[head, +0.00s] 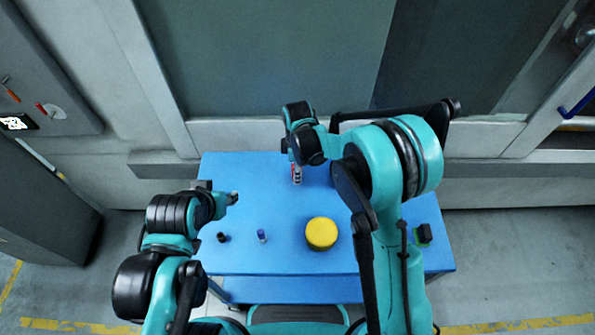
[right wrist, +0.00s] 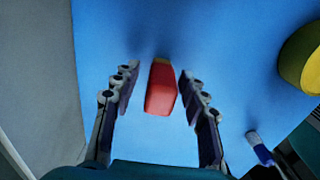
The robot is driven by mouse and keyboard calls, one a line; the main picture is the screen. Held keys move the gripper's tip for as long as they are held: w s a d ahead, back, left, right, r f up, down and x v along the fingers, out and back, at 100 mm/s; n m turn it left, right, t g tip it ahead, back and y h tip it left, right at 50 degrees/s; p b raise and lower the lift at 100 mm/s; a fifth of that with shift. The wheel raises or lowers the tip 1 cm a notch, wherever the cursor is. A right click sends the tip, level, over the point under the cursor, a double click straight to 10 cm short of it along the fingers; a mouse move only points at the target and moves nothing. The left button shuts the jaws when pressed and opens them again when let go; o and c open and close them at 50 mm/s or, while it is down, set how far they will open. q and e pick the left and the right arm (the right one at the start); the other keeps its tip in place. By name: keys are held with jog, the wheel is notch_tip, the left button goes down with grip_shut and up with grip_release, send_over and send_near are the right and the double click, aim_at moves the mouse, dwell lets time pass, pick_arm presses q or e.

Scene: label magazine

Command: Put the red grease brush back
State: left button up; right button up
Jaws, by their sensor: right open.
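The red grease brush (right wrist: 161,90) lies on the blue table, a red block-like body with a yellowish far end in the right wrist view. My right gripper (right wrist: 157,78) is open, with one finger on each side of the brush and a gap on both sides. In the head view my right gripper (head: 297,174) points down over the back middle of the table, and the brush is mostly hidden there. My left gripper (head: 233,198) is over the table's left part, away from the brush; its fingers are too small to read.
A yellow round container (head: 321,233) stands mid-table. A small blue-and-white item (head: 262,236) and a small black item (head: 222,238) stand to its left. A green and black object (head: 423,235) is at the right edge. The blue table (head: 270,185) is bare around the brush.

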notch_tip(320, 180, up, 11)
jog(key=shift+f+p, duration=0.1)
jog(key=shift+p, duration=1.05)
jog(key=shift+s+d+r, duration=0.1)
jog(key=shift+r, duration=0.3)
jog(key=s+d+r+m+t, duration=0.3)
jog(key=s+d+r+m, duration=0.1)
jog(key=s+d+m, duration=0.4)
jog(key=s+d+r+m+t, duration=0.4)
jog(key=s+d+m, duration=0.5)
jog(key=s+m, duration=0.1)
jog(key=shift+s+d+r, duration=0.2)
jog(key=shift+s+r, duration=0.1)
jog(key=shift+s, duration=0.2)
notch_tip(320, 180, down, 7)
jog(key=b, duration=0.7)
